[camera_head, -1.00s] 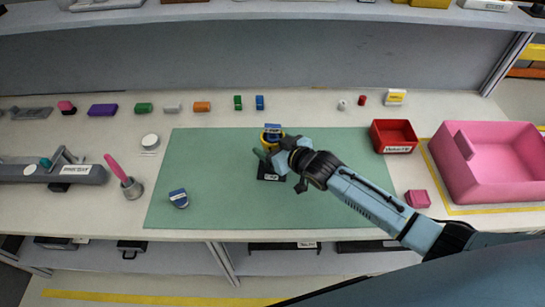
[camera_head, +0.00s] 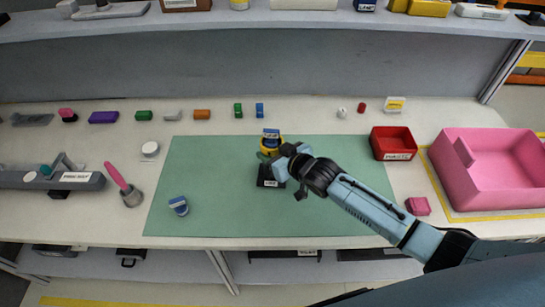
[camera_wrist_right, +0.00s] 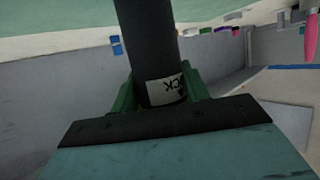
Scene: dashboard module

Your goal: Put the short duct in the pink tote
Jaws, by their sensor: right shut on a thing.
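My right gripper (camera_head: 268,156) is over the green mat (camera_head: 220,210). In the right wrist view its green fingers (camera_wrist_right: 160,98) are shut on a dark round post-like piece (camera_wrist_right: 148,40) with a white label, partly readable as "CK". I cannot tell which thing is the short duct. The pink tote (camera_head: 461,190) stands open at the right of the table. My left gripper is out of view.
A red bin (camera_head: 393,155) and a small pink block (camera_head: 418,206) lie between mat and tote. Several small coloured blocks line the back. A grey holder (camera_head: 132,195) with a pink tool stands at left.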

